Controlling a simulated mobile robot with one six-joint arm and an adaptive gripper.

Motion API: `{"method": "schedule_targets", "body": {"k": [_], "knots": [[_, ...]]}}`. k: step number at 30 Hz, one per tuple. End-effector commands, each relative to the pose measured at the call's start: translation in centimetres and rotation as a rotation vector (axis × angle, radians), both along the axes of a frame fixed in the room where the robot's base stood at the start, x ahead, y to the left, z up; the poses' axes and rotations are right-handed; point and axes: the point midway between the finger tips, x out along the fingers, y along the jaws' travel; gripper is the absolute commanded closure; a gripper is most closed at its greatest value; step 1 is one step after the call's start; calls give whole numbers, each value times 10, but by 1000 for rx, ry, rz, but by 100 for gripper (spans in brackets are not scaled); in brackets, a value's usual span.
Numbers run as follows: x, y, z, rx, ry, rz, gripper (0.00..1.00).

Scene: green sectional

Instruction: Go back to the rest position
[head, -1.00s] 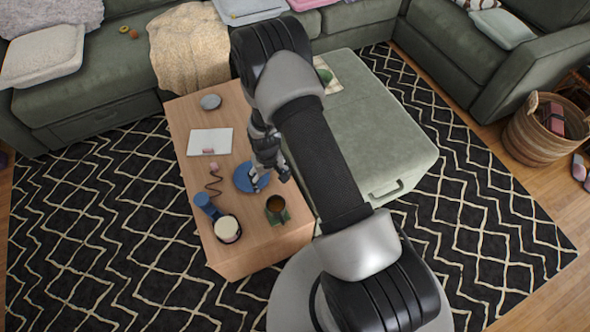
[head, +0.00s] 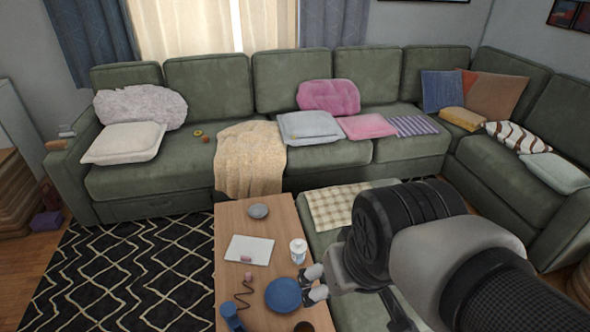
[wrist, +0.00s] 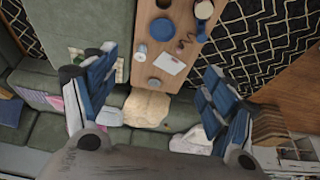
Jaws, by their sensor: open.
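My gripper (head: 314,283) is open and empty. In the head view it is above the right edge of the wooden table (head: 229,270), close to the blue plate (head: 283,295) and the white cup (head: 298,251). In the wrist view its two blue-padded fingers are spread wide, and the gripper (wrist: 160,65) has nothing between them. The table (wrist: 187,35) shows beyond the fingers, with the white cup (wrist: 141,50) standing on it. My arm covers the lower right of the head view and hides part of the green ottoman.
The table also holds a white notebook (head: 249,250), a grey round object (head: 258,211), a pink item (head: 248,276) and a blue object (head: 230,317). A green sectional (head: 205,140) with cushions and a beige throw (head: 250,160) stands behind. Patterned rug (head: 130,265) lies open at left.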

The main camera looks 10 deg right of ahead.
Motion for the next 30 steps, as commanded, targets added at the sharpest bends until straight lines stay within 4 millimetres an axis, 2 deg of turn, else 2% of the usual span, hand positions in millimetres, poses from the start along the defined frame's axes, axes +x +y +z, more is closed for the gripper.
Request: {"method": "schedule_targets", "body": {"k": [1, 3, 7, 30], "knots": [[-13, 0, 4, 0, -20, 0, 23], [-26, 0, 6, 1, -30, 0, 23], [-39, 0, 6, 1, -39, 0, 23], [-41, 0, 6, 1, -40, 0, 23]]}}
